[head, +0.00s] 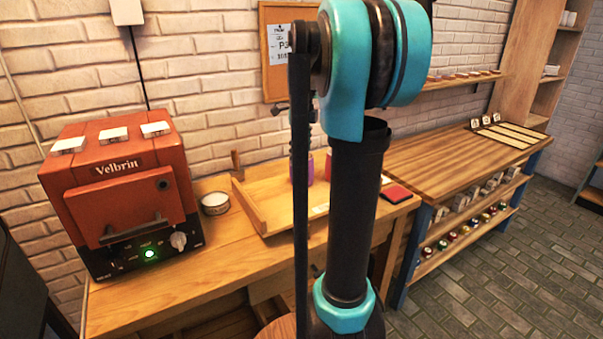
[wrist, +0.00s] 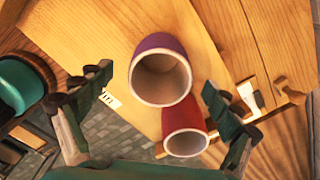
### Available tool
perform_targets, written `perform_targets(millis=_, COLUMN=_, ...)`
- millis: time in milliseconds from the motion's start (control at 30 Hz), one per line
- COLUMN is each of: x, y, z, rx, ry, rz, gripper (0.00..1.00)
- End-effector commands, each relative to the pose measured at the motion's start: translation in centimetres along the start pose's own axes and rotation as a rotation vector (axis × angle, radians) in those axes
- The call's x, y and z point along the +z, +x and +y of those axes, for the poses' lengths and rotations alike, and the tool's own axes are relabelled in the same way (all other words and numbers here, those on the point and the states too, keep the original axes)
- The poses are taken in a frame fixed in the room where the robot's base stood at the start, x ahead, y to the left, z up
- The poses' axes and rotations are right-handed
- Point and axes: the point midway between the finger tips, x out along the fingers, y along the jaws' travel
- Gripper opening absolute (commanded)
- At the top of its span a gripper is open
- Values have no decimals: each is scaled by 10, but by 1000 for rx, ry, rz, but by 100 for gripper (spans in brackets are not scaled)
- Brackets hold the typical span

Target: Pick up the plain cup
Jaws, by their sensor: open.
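Two cups show in the wrist view, seen mostly from above with their open mouths toward the camera. One is a purple cup (wrist: 163,41), the other a red cup (wrist: 185,112). They stand close together, and I see no pattern on either; I cannot tell which is the plain cup. In the head view, the purple cup (head: 308,167) is partly hidden behind my arm. My gripper (wrist: 157,80) is open and empty, with its fingers on either side of the purple cup in the picture. I cannot tell how far it is above the cup.
The cups are at a wooden tray (head: 256,214) on the workbench (head: 225,268). A red Velbrin oven (head: 118,195) and a small round white container (head: 215,203) are to the left. A wooden table (head: 455,155) with shelves stands at right. A dark red pad (head: 396,194) lies near the bench's right end.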

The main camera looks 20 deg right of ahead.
Motion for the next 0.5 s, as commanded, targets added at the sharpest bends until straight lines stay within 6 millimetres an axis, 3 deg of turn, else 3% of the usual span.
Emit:
perform_targets(millis=100, x=0, y=16, z=-1, rx=0, ry=0, rz=0, gripper=91)
perform_targets(millis=367, x=0, y=33, z=0, rx=0, ry=0, rz=0, gripper=91)
perform_targets(millis=500, x=0, y=54, z=-1, rx=0, ry=0, rz=0, gripper=91)
